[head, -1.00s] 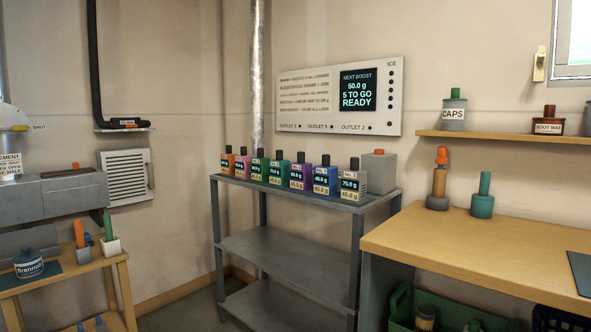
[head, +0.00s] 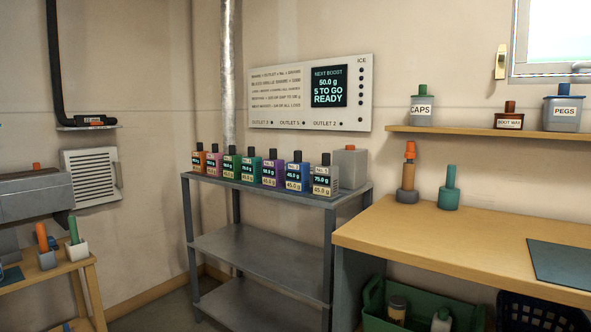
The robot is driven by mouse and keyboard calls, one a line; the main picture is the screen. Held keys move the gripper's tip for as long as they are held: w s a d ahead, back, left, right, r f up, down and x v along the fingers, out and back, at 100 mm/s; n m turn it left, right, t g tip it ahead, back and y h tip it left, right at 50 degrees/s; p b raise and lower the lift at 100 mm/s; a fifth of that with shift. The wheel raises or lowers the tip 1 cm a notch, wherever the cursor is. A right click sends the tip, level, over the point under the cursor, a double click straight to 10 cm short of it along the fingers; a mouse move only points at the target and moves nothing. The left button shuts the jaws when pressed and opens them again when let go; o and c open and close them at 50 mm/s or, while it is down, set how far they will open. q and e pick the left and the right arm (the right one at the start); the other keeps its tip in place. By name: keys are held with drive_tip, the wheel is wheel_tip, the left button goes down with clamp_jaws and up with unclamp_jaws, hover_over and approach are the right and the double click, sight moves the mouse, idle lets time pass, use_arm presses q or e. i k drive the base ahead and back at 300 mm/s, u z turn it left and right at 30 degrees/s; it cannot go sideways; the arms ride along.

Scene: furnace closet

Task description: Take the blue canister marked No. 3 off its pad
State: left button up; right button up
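A blue canister (head: 298,173) with a black cap stands upright in a row on top of the grey metal shelf unit (head: 262,195). Its front has a small dark display and a pale label; the number on it is too small to read surely. A purple canister (head: 272,171) stands to its left and a beige-grey canister (head: 325,181) to its right. Any pad under the blue canister is too small to make out. Neither of my grippers is in view.
More canisters, teal (head: 250,168), green, pink and orange (head: 199,161), continue the row leftward. A larger grey block (head: 350,167) stands behind the right end. A wall panel (head: 308,95) reads "5 TO GO READY". A wooden workbench (head: 470,240) is close on the right.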

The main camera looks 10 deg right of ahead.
sight(298, 172)
drive_tip(key=i, duration=1.05)
drive_tip(key=z, duration=0.4)
